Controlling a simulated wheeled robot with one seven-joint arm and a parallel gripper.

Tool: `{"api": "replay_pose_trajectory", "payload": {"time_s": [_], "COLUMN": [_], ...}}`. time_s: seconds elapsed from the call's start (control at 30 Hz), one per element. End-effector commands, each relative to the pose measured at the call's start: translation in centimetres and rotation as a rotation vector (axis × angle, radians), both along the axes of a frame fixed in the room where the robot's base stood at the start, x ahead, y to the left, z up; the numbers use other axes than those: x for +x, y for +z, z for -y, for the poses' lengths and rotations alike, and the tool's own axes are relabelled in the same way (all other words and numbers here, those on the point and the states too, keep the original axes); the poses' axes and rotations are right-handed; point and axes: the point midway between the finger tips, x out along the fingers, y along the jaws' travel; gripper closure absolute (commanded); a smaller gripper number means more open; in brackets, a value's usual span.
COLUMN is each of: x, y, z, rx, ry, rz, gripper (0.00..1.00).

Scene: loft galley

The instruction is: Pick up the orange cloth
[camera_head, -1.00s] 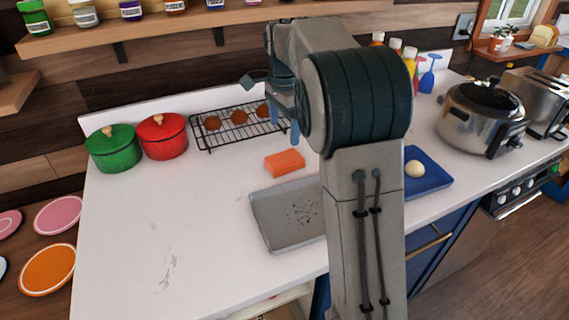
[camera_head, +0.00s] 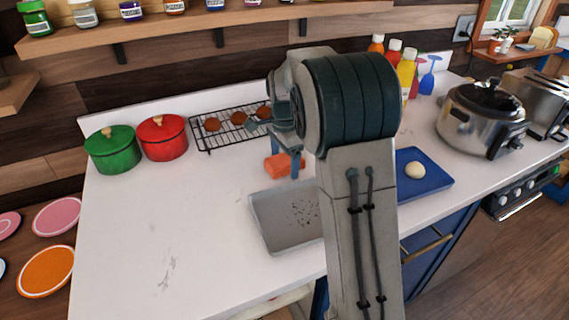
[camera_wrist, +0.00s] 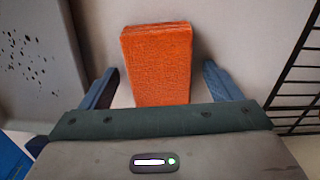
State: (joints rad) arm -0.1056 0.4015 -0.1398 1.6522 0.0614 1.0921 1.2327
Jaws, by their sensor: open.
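The orange cloth (camera_head: 280,167) is a small folded block lying on the white counter, behind the grey tray. In the wrist view the cloth (camera_wrist: 158,62) sits between the two blue fingers of my gripper (camera_wrist: 160,88), with a gap on each side. My gripper (camera_head: 285,164) is open and empty in the head view, right at the cloth and partly covering it. Whether the fingertips touch the counter cannot be told.
A grey speckled tray (camera_head: 270,234) lies in front of the cloth, and a black wire rack (camera_head: 205,138) with brown round items stands behind it. A red pot (camera_head: 163,140) and green pot (camera_head: 113,152) stand left. A blue board (camera_head: 428,184) lies right. The counter's left front is clear.

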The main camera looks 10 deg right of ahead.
Motion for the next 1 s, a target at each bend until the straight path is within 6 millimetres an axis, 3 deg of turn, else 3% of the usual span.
{"api": "replay_pose_trajectory", "payload": {"time_s": [0.03, 0.2, 0.63, 0.87, 1.0], "x": [0.0, 0.0, 0.0, 0.1, 0.5], "y": [0.0, 0.0, 0.7, 3.9, 5.7], "z": [0.0, 0.0, 0.0, 0.0, 2.7], "rx": [0.0, 0.0, 0.0, 0.0, -0.001], "ry": [0.0, 0.0, 0.0, 0.0, -0.006], "rz": [0.0, 0.0, 0.002, 0.004, 0.002], "gripper": [0.18, 0.63, 0.63, 0.63, 0.63]}}
